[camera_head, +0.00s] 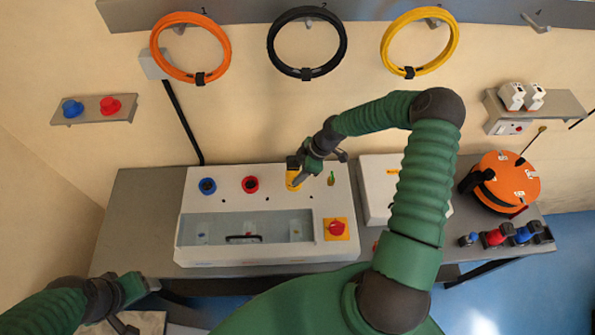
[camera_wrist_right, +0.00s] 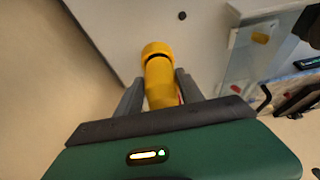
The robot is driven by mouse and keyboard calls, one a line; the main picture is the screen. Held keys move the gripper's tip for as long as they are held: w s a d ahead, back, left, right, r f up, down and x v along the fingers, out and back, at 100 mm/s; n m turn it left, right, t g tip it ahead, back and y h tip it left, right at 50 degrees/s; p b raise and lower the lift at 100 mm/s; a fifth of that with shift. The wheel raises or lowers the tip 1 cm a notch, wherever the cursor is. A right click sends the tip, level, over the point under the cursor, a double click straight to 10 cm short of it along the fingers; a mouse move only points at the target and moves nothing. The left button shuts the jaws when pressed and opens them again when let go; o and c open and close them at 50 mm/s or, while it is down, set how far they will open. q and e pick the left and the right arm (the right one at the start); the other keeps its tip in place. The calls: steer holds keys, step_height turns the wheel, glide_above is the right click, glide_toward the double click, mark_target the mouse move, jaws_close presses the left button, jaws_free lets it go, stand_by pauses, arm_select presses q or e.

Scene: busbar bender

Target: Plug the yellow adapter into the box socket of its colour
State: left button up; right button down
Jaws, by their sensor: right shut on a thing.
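The yellow adapter (camera_wrist_right: 160,85) is between the fingers of my right gripper (camera_wrist_right: 156,95) in the right wrist view. Its far end meets a wider yellow ring (camera_wrist_right: 157,48) at the box face, with a dark line between them; I cannot tell how deep it sits. In the head view my right gripper (camera_head: 301,176) is at the yellow socket position (camera_head: 293,181) on the white box (camera_head: 200,252) and partly hides it. The blue socket (camera_head: 207,186) and red socket (camera_head: 250,184) are to its left. My left gripper (camera_head: 138,305) is open and empty at the lower left.
The box has a clear window (camera_head: 190,228) and a red knob on a yellow plate (camera_head: 336,229). A second white box (camera_head: 378,185) and an orange reel (camera_head: 508,180) stand to the right. Several plugs (camera_head: 497,236) lie at the table's right end. The table (camera_head: 140,215) is bare at left.

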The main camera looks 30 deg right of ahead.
steer(key=shift+f+b, duration=0.75)
steer(key=shift+f, duration=0.3)
steer(key=shift+s+a+f, duration=0.1)
steer(key=shift+f, duration=0.1)
steer(key=c, duration=1.1)
jaws_free()
steer(key=o, duration=0.4)
steer(key=shift+o, duration=0.2)
